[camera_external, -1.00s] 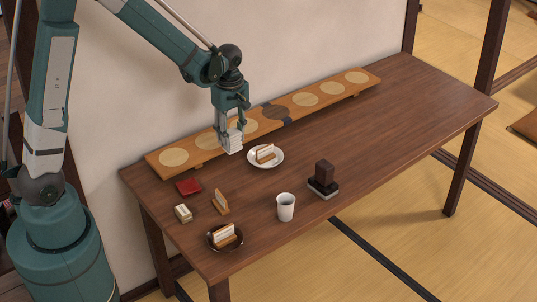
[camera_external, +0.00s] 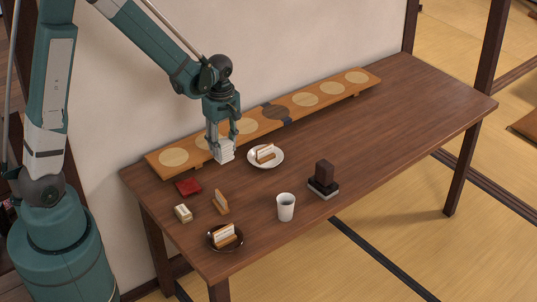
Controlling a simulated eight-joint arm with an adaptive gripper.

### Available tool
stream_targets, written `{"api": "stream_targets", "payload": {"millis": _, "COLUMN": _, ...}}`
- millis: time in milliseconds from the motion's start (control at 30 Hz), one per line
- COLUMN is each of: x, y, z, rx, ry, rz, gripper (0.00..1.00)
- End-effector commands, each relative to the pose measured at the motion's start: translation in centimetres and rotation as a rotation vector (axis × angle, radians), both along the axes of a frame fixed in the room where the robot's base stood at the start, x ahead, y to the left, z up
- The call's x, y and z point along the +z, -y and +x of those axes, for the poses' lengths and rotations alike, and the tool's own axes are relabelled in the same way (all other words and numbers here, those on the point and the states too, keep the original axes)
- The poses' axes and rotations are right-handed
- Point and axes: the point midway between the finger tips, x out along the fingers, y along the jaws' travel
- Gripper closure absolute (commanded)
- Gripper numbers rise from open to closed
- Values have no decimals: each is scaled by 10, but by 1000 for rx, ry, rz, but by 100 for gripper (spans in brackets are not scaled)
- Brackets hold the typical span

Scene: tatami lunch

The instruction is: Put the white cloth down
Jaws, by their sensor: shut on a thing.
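The white cloth (camera_external: 225,151) is a small folded block with layered edges. My gripper (camera_external: 220,138) is shut on it and points down. The cloth hangs at the front edge of the long wooden board, left of the white plate. I cannot tell whether its underside touches the table.
A long board (camera_external: 297,112) with pale round spots runs along the wall. A white plate (camera_external: 279,160) holds a sandwich-like piece. A red cloth (camera_external: 188,187), wooden stand (camera_external: 221,201), cream block (camera_external: 183,213), dark plate (camera_external: 212,243), white cup (camera_external: 286,207) and dark block (camera_external: 324,174) stand nearby. The table's right side (camera_external: 420,110) is clear.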

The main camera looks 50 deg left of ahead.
Motion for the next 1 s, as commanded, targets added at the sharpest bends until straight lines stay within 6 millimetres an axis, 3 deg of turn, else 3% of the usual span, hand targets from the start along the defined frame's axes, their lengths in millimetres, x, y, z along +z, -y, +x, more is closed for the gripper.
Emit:
{"api": "stream_targets", "payload": {"millis": 300, "x": -37, "y": 0, "z": 0, "rx": 0, "ry": 0, "rz": 0, "gripper": 78}}
{"api": "stream_targets", "payload": {"millis": 767, "x": -42, "y": 0, "z": 0, "rx": 0, "ry": 0, "rz": 0, "gripper": 78}}
{"api": "stream_targets", "payload": {"millis": 1000, "x": -60, "y": 0, "z": 0, "rx": 0, "ry": 0, "rz": 0, "gripper": 78}}
